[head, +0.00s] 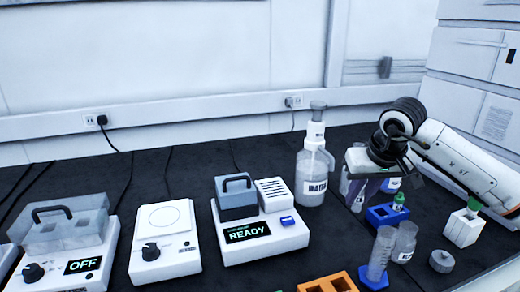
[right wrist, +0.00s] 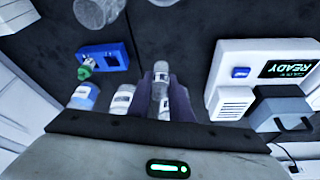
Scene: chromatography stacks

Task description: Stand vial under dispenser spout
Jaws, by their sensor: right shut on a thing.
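The dispenser looks to be the clear bottle marked WATER (head: 313,178) with a pump top, standing at the back middle in the head view; its spout is not clear. My right gripper (head: 370,187) is just right of it, pointing down. In the right wrist view its purple fingers (right wrist: 163,100) are shut on a small clear vial (right wrist: 161,75) with a pale label. The vial looks upright; whether its base touches the table I cannot tell. The gripper body hides part of it in the head view. My left gripper is not in view.
A blue rack (head: 374,217) with a green-capped vial (head: 398,201) stands in front of the gripper. Labelled bottles (right wrist: 122,100) crowd close beside the fingers. A READY device (head: 262,246) is to the left. A graduated cylinder (head: 381,254) and a beaker (head: 405,242) stand nearer.

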